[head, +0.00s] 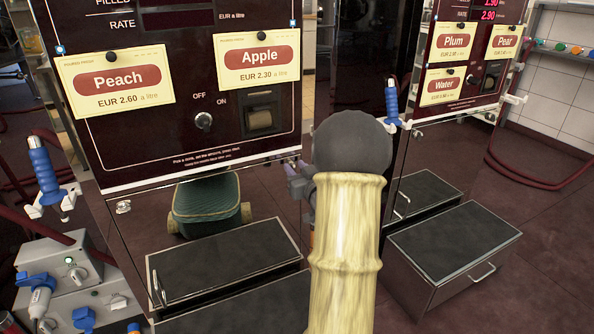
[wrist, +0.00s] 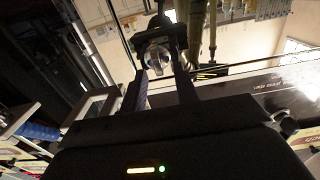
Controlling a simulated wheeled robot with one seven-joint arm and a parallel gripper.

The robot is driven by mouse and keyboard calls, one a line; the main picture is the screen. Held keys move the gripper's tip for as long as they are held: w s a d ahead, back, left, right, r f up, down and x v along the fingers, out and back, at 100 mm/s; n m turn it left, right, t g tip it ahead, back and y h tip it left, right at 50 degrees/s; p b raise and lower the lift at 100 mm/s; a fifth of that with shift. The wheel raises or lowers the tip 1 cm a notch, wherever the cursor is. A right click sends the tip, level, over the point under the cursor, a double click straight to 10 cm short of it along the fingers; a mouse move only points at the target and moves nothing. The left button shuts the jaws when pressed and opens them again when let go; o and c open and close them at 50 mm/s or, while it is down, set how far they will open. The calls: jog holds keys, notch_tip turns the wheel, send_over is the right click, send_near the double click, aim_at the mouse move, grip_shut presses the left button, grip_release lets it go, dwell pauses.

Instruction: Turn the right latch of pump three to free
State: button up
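The near pump (head: 150,140) carries Peach and Apple cards. No number that marks pump three is legible. A small metal latch (head: 123,207) sits at the left, under its front panel. The matching right-hand area is mostly hidden behind my arm and gripper. My gripper (head: 298,182) is at that lower right corner, largely covered by my forearm. In the wrist view my gripper (wrist: 162,80) has its two dark fingers apart. A small silvery piece (wrist: 157,60), perhaps the latch, shows between or just beyond the tips. I cannot tell whether they touch it.
A second pump (head: 460,70) with Plum, Pear and Water cards stands at the right. Dark step boxes (head: 225,262) and (head: 455,245) are below the pumps. Blue nozzles (head: 45,172) and hoses hang at the sides. Floor is open at the far right.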

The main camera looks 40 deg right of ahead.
grip_shut()
jog(key=shift+f+n, duration=0.1)
jog(key=shift+n, duration=0.2)
jog(key=shift+w+a+f+n+b, duration=0.1)
jog(key=shift+a+f+n+b, duration=0.15)
jog(key=shift+n+b, duration=2.5)
jog(key=shift+a+f+n+b, duration=0.2)
jog(key=shift+n+b, duration=2.2)
jog(key=shift+n, duration=0.7)
jog(key=shift+w+a+f+n+b, duration=0.1)
jog(key=shift+a+f+n+b, duration=0.15)
jog(key=shift+n+b, duration=2.5)
jog(key=shift+n, duration=0.3)
grip_release()
jog(key=shift+r, duration=0.1)
